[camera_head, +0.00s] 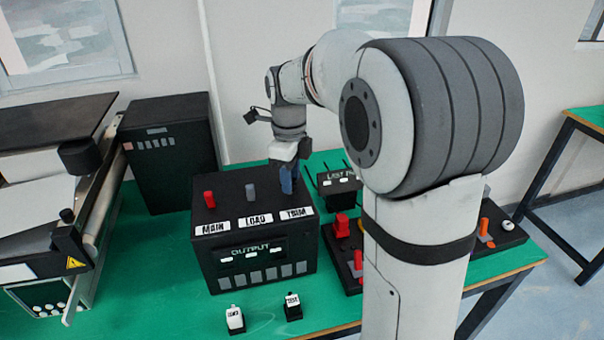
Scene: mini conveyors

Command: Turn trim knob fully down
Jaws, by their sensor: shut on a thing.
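A dark control box (256,240) stands on the green table, with the labels MAIN, LOAD and TRIM along its top edge. The trim knob (287,186) is a dark bluish post behind the TRIM label, at the right of the row. My gripper (287,178) points down over it and is shut on it. The fingers and the knob overlap, so the knob's exact turn cannot be read. The red main knob (209,199) and the grey load knob (250,192) stand upright to its left.
A black cabinet (172,150) stands behind left and a conveyor (62,200) at far left. Red and orange controls (341,226) lie right, partly behind my arm.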

